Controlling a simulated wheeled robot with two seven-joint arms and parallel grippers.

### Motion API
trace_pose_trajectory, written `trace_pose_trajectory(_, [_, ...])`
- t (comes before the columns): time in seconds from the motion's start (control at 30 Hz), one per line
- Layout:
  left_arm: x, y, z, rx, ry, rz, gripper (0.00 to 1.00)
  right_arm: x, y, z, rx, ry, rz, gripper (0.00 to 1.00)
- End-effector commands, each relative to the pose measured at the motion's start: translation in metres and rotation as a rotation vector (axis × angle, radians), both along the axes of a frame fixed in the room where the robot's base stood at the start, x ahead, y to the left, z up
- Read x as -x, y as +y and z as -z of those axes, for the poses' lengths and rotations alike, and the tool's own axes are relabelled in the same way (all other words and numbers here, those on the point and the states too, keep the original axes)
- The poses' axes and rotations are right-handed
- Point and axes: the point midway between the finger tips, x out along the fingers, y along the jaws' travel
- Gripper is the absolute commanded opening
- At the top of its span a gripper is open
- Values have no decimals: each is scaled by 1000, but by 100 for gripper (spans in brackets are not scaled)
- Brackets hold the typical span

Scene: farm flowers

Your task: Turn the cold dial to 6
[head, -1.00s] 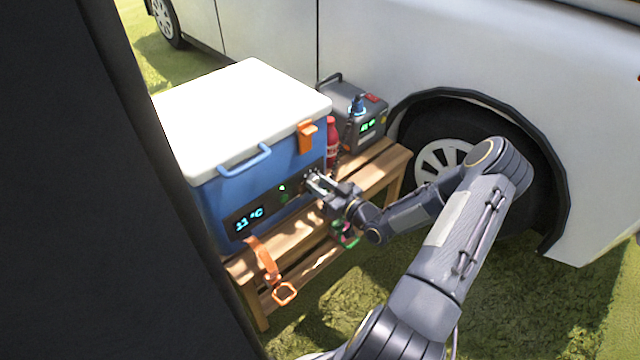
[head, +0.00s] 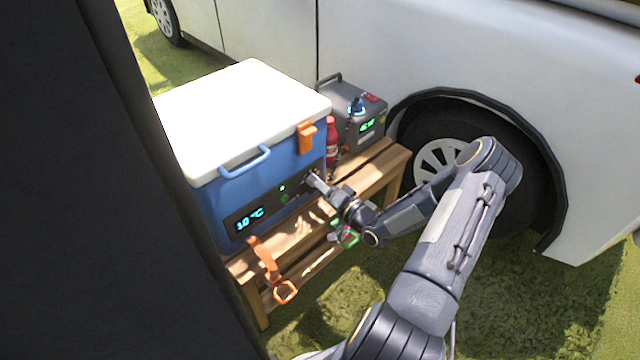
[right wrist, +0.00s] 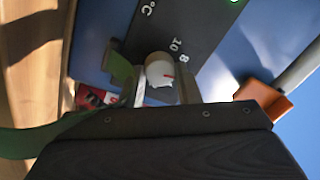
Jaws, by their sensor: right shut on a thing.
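The cold dial (right wrist: 160,71) is a white round knob with a red mark, on the dark panel of the blue cooler (head: 290,165). In the right wrist view, 10 and 8 are printed beside it and the red mark points right; its exact setting is unclear. My right gripper (head: 313,181) is at the panel's right end. The right wrist view shows its fingers (right wrist: 163,88) shut on the dial, one on each side. In the head view the gripper hides the dial. The display (head: 250,219) seems to read 10 °C. My left gripper is out of view.
The cooler stands on a wooden bench (head: 372,172) beside a white van (head: 450,50). A red bottle (head: 332,138) and a grey power box (head: 355,118) stand behind it. An orange strap (head: 268,262) hangs in front. Grass lies open at the right front.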

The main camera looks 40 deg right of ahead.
Motion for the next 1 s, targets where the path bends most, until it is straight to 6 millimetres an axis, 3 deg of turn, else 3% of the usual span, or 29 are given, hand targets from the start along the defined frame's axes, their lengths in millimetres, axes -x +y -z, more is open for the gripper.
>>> trace_pose_trajectory(0.4, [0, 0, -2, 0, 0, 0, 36, 1, 0, 1, -161, 16, 1, 7])
trace_pose_trajectory(0.9, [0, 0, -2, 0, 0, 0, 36, 1, 0, 1, -175, 17, 0, 7])
trace_pose_trajectory(0.93, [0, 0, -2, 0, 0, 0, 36, 1, 0, 2, -176, 17, 1, 32])
trace_pose_trajectory(1.0, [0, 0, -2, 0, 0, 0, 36, 1, 0, 1, -176, 17, 1, 42])
